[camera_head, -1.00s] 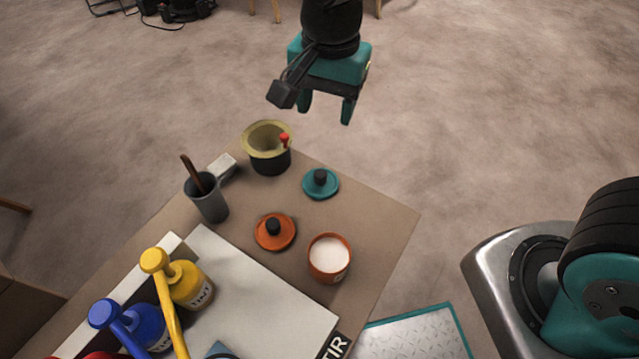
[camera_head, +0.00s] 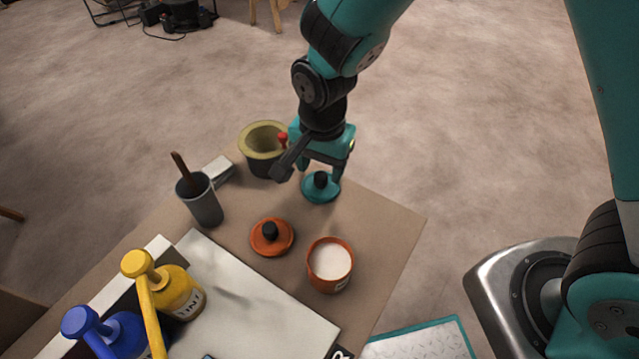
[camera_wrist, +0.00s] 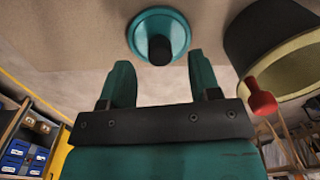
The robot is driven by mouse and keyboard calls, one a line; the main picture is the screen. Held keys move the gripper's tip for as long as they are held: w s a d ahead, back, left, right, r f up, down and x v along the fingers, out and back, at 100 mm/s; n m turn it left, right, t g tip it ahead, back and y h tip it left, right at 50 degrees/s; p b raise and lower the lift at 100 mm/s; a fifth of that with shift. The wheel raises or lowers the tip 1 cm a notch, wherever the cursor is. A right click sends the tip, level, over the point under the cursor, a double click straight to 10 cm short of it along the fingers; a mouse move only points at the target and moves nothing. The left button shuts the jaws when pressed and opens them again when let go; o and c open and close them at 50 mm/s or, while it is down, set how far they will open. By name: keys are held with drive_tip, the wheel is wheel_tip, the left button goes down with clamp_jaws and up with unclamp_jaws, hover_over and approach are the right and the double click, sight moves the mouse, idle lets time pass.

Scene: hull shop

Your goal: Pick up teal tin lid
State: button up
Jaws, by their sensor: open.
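The teal tin lid (camera_head: 318,193) lies flat on the brown table near its far right edge, with its black knob up. It also shows in the wrist view (camera_wrist: 146,27), just beyond my fingertips and between their lines. My gripper (camera_head: 322,172) is just above the lid in the head view, fingers pointing down. In the wrist view my gripper (camera_wrist: 160,70) has its two teal fingers apart with nothing between them. I cannot tell whether a finger touches the knob.
A dark pot with a yellowish rim (camera_head: 258,148) and a red knob (camera_wrist: 261,99) stands close beside my gripper. An orange lid (camera_head: 266,243), an orange tin (camera_head: 328,281), a grey cup (camera_head: 205,205) and yellow (camera_head: 185,293) and blue bottles (camera_head: 128,334) share the table.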

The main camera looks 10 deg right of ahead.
sight(321, 175)
wheel_tip(321, 175, down, 4)
drive_tip(key=shift+w+r+b, duration=0.1)
drive_tip(key=shift+r+b, duration=0.1)
drive_tip(key=shift+b, duration=0.2)
drive_tip(key=c, duration=1)
drive_tip(key=shift+r, duration=0.2)
